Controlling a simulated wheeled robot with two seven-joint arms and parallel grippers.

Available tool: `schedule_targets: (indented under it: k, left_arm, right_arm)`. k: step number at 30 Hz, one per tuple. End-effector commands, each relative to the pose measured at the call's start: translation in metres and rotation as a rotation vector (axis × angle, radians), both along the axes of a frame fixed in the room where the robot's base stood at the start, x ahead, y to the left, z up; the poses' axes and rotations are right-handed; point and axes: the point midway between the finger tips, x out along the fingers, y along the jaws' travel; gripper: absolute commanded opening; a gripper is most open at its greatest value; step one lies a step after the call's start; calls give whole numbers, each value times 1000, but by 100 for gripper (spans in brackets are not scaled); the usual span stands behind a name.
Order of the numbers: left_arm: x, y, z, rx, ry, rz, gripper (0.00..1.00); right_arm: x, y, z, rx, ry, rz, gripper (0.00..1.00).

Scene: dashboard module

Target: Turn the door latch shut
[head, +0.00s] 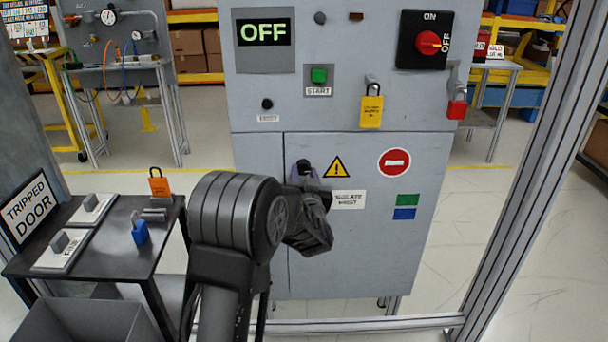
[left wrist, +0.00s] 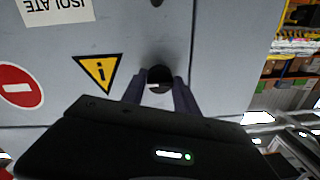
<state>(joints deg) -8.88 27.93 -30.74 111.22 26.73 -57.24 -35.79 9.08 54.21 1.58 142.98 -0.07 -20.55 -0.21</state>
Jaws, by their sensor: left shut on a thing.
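The grey cabinet door (head: 350,245) is flush in the lower half of the cabinet, with a dark latch knob (head: 303,166) near its left edge. My left gripper (head: 305,172) is at the knob, its fingers on either side of it. In the left wrist view the two fingers (left wrist: 160,92) are shut on the dark latch knob (left wrist: 160,74). The wrist and arm hide part of the door's left edge. The latch's turn angle cannot be told. My right gripper is not in view.
Above the door are an OFF display (head: 264,32), a green start button (head: 319,75), a yellow padlock (head: 371,110) and a red rotary switch (head: 428,43). A black table (head: 120,235) with padlocks stands left. A metal frame post (head: 530,170) stands right.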

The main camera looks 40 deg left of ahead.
Motion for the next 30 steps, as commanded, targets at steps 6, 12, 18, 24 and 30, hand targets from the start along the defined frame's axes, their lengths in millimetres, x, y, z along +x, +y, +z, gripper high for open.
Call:
schedule_targets:
  k: [6,12,18,24,30]
  left_arm:
    - [0,0,0,-2,-2,0,0]
    - [0,0,-2,-27,-21,1,0]
    - [0,0,-2,-95,-74,1,0]
    - [0,0,-4,-208,-160,1,0]
    - [0,0,-4,-352,-270,1,0]
  right_arm:
    - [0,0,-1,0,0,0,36]
    - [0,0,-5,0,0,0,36]
    - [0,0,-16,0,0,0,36]
    - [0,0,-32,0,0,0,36]
    - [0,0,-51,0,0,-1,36]
